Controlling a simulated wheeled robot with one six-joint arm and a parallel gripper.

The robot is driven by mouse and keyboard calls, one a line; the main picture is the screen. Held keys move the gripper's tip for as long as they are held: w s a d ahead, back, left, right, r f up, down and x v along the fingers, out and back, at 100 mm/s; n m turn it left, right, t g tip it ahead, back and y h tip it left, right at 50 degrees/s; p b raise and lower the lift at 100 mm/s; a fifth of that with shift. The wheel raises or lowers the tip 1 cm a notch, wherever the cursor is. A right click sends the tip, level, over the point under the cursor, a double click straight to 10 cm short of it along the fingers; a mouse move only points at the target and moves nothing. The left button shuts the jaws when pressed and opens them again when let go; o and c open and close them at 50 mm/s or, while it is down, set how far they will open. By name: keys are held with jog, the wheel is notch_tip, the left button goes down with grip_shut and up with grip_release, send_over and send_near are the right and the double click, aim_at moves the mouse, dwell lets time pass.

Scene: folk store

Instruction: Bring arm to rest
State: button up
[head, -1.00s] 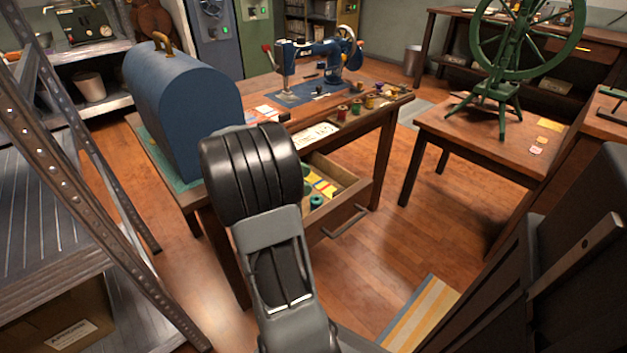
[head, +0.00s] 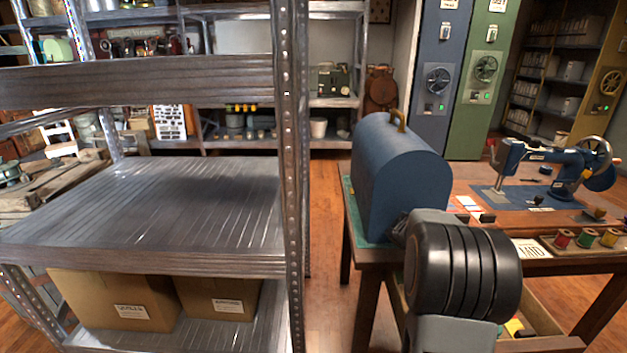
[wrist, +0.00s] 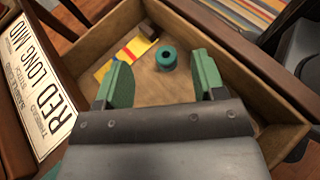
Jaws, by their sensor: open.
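My gripper (wrist: 160,80) shows in the wrist view with its two green-padded fingers apart. Nothing is between them. It is over the open wooden drawer (wrist: 262,65) of the sewing table. In the head view my black-and-grey arm covers part of the drawer and hides the gripper.
The sewing table (head: 381,256) bears a blue domed case (head: 396,178), a blue sewing machine (head: 545,168) and thread spools (head: 586,238). A metal shelf (head: 150,205) with cardboard boxes (head: 115,300) below stands left. Bare floor (head: 323,230) lies between shelf and table.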

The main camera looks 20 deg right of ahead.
jog(key=w+a+r+m+t+y+p, duration=0.2)
jog(key=a+r+m+t+y+p, duration=0.4)
jog(key=a+r+t+p, duration=0.8)
jog(key=a+r+y+p, duration=0.1)
jog(key=a+r+p, duration=1.3)
jog(key=a+p, duration=0.1)
jog(key=shift+a+p, duration=0.15)
jog(key=shift+p, duration=0.5)
jog(key=shift+a+r+m+t+y, duration=0.35)
jog(key=shift+a+m+t+y, duration=0.05)
jog(key=shift+a, duration=0.15)
jog(key=shift+c, duration=0.2)
